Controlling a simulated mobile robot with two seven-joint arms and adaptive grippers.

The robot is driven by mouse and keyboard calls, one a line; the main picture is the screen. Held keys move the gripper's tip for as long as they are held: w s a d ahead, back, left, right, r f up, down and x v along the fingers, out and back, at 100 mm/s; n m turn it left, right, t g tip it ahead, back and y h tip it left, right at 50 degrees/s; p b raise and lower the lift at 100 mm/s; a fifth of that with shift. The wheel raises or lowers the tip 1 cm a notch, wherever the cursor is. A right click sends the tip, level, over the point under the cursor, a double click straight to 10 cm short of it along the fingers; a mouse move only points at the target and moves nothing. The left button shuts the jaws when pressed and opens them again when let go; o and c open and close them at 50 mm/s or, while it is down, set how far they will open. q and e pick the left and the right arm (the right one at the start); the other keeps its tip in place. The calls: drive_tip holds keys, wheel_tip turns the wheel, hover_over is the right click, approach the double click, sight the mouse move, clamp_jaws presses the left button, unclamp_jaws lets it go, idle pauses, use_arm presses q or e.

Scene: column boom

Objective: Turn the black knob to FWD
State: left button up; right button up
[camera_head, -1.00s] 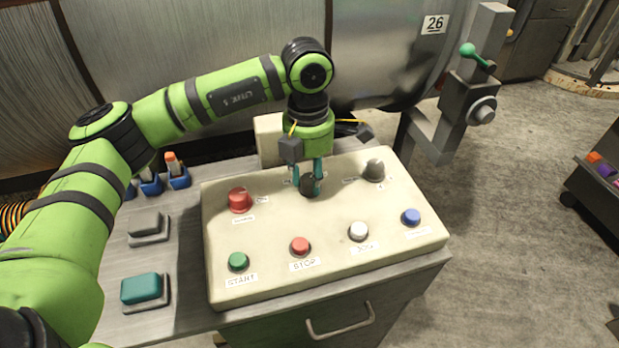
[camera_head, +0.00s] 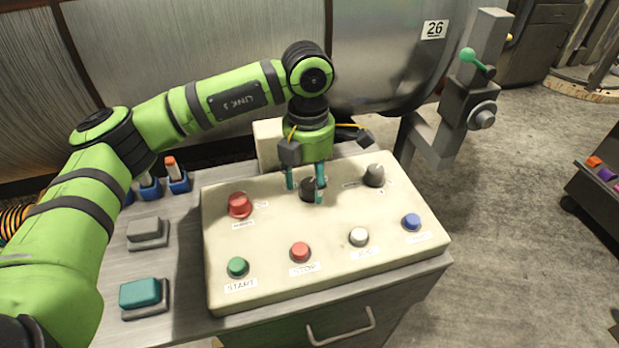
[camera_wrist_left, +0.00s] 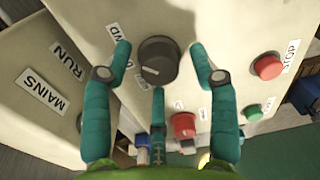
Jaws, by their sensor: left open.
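The black knob (camera_head: 308,189) is on the cream control panel (camera_head: 270,225), between the red knob and the grey knob. It also shows in the left wrist view (camera_wrist_left: 158,60), with a pale pointer line on its face. A label ending in "WD" lies beside it in that view. My left gripper (camera_head: 306,196) is over the knob, its teal fingers open on either side of it. In the left wrist view the open fingers (camera_wrist_left: 160,62) stand apart from the knob, with gaps at the sides. My right gripper is not in view.
The panel also bears a red knob (camera_head: 239,205), a grey knob (camera_head: 374,175), and green (camera_head: 237,267), red (camera_head: 300,252), white (camera_head: 359,236) and blue (camera_head: 411,221) buttons. A green-handled lever (camera_head: 474,58) stands at the right. Grey (camera_head: 146,230) and teal (camera_head: 140,293) blocks lie left of the panel.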

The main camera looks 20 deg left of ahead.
sight(309, 181)
use_arm(q)
wheel_tip(309, 181, up, 12)
drive_tip(key=shift+w+a, duration=0.15)
idle(0.5)
